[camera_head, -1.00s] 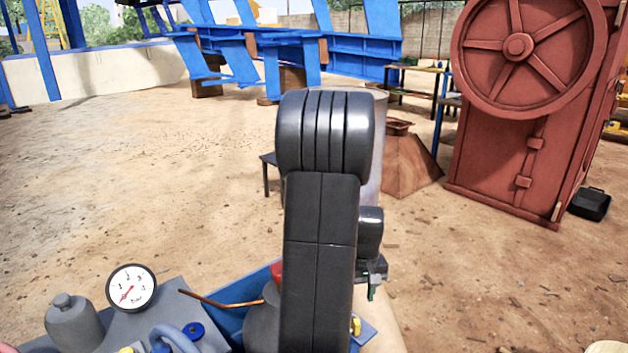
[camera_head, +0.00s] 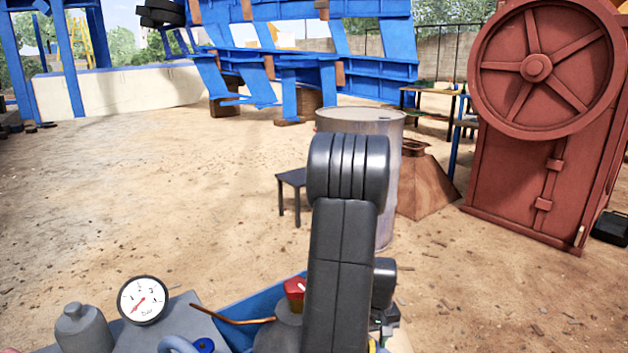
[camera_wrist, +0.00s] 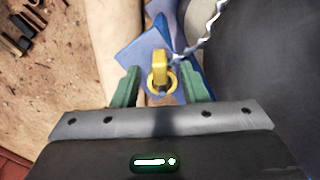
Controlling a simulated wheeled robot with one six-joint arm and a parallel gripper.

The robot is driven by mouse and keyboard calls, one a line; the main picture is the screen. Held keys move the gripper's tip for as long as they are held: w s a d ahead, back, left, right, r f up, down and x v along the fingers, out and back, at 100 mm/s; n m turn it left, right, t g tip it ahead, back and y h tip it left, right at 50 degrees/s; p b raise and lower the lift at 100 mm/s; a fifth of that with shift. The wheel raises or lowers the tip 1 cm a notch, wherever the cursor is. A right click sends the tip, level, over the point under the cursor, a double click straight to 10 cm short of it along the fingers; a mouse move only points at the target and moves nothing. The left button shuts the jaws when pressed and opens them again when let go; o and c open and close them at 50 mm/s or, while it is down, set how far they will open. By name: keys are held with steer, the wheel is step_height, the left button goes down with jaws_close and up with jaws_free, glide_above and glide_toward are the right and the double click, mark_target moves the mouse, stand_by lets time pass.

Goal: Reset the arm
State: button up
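My arm's black links stand in the middle of the head view and hide most of my gripper. In the wrist view my gripper (camera_wrist: 160,88) has its two green fingers well apart. A yellow ring-shaped piece (camera_wrist: 160,78) shows between them, with visible gaps on both sides, and nothing appears clamped. I cannot tell how far below the fingertips it lies. A blue part (camera_wrist: 145,50) and a coiled metallic cable (camera_wrist: 208,30) are beyond the fingers.
A pressure gauge (camera_head: 142,300) and a grey bottle-like part (camera_head: 82,328) are at the lower left. A metal drum (camera_head: 392,125) and dark stool (camera_head: 292,180) stand behind my arm. A red jaw crusher (camera_head: 530,180) with a large wheel is at right. Open sandy ground (camera_head: 130,200) lies left.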

steer(key=shift+f+b, duration=0.35)
steer(key=shift+f, duration=0.15)
steer(key=shift+f+b, duration=0.35)
steer(key=shift+f, duration=0.15)
step_height(320, 180, up, 14)
steer(key=p, duration=0.5)
step_height(320, 180, down, 14)
steer(key=b, duration=0.5)
step_height(320, 180, up, 8)
steer(key=p, duration=0.5)
steer(key=shift+r+p, duration=0.2)
steer(key=shift+p, duration=0.15)
steer(key=w+a+r+p, duration=0.4)
steer(key=a+r+p, duration=0.2)
steer(key=r, duration=0.2)
steer(key=w+a+r+m+p, duration=0.1)
steer(key=w+a+r+p, duration=0.3)
steer(key=a+r+p, duration=0.3)
steer(key=shift+a+r, duration=0.2)
steer(key=shift+r, duration=0.25)
